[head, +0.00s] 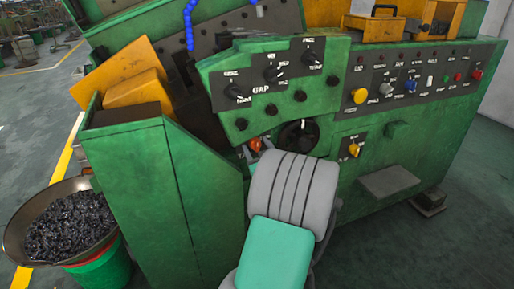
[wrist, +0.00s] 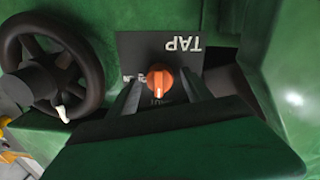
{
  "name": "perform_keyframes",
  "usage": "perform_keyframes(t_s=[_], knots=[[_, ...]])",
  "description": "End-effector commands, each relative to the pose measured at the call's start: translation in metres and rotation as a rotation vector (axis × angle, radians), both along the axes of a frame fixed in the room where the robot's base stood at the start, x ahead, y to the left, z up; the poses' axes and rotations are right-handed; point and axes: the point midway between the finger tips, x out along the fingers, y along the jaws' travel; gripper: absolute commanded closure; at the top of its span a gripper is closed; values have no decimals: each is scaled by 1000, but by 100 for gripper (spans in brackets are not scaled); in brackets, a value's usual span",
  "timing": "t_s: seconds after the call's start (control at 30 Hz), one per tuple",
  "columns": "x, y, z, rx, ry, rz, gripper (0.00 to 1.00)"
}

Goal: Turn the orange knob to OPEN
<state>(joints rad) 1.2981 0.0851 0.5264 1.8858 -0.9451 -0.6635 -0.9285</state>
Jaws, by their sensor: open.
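The orange knob (wrist: 160,78) sits on a dark label plate (wrist: 150,52) in the wrist view, where the word TAP appears upside down. Smaller lettering beside and below the knob is partly covered and unreadable. My gripper (wrist: 162,88) is open, with one grey finger to each side of the knob; I cannot tell whether either finger touches it. In the head view the knob (head: 255,145) shows just above my arm, which hides most of my gripper.
A black handwheel (wrist: 60,65) is left of the plate in the wrist view. The green machine's panel carries several black knobs, a yellow button (head: 359,96) and a yellow selector (head: 353,150). A bowl of dark metal pieces (head: 65,222) stands at lower left.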

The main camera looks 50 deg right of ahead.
Motion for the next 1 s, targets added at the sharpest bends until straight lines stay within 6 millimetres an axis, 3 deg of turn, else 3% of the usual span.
perform_keyframes(t_s=[0.07, 0.77, 1.0], knots=[[0, 0, 0, 0, 0, 1, 43], [0, 0, 0, 1, 1, 1, 100], [0, 1, 0, 8, -4, 1, 100]])
